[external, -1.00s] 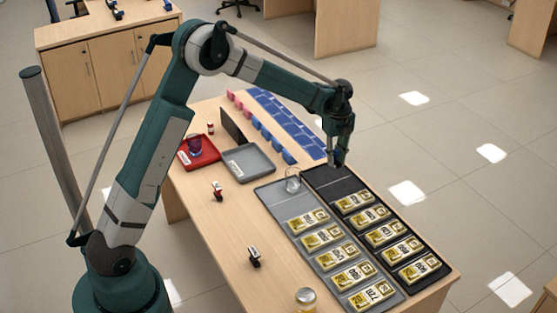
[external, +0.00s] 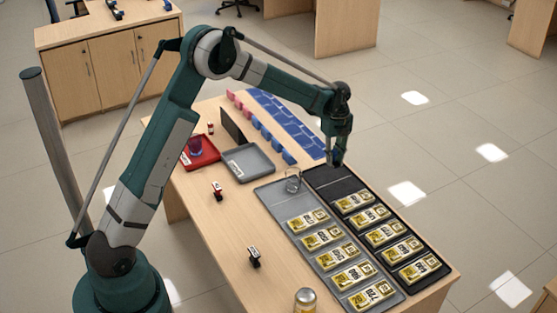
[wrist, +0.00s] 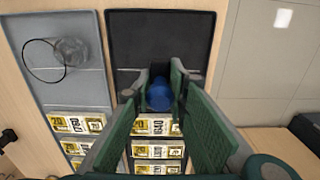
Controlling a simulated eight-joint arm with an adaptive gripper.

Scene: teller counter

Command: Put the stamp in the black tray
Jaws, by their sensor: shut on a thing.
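My gripper (external: 336,162) is over the far, bare end of the black tray (external: 324,178). In the wrist view my gripper (wrist: 159,82) is shut on a blue round-topped thing (wrist: 158,97), probably the stamp; the fingers hide its lower part. I cannot tell whether it touches the tray. The black tray (wrist: 160,38) has a bare far section, with gold-and-white labelled packs (wrist: 155,127) in its near part. Two small dark-and-red stamp-like things, one (external: 217,190) and another (external: 254,257), stand on the table at left.
A grey tray (external: 268,192) beside the black one holds a clear glass (external: 292,181) and several packs. A red tray (external: 188,164), a smaller grey tray (external: 237,174) and blue pieces (external: 266,134) are farther back. A jar (external: 305,299) stands at the near edge.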

